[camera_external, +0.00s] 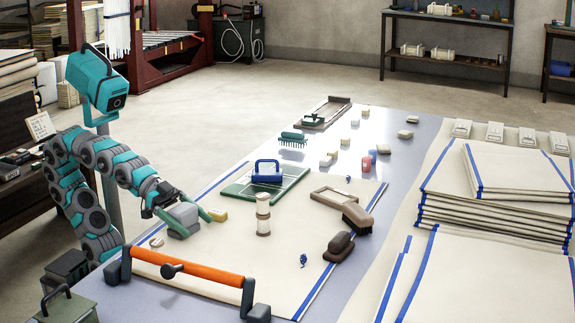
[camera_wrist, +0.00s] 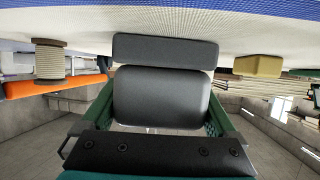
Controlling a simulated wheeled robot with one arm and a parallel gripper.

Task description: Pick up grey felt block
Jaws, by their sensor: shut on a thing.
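A grey felt block (camera_wrist: 162,97) with rounded edges sits between the two green fingers of my gripper (camera_wrist: 163,108) in the wrist view. The fingers are shut on its two sides. A second, thinner grey piece (camera_wrist: 165,50) lies against it on the cloth side; I cannot tell whether it is separate. In the external view my gripper (camera_external: 191,213) is low over the left part of the cream cloth (camera_external: 225,240), with the grey block (camera_external: 183,216) at its fingers.
A yellow block (camera_external: 218,214) lies just right of my gripper. A wooden spool (camera_external: 263,214) stands farther right. An orange bar (camera_external: 190,265) on dark supports crosses in front. A blue-handled tool (camera_external: 267,171) sits behind on a green board. The cloth's middle front is mostly clear.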

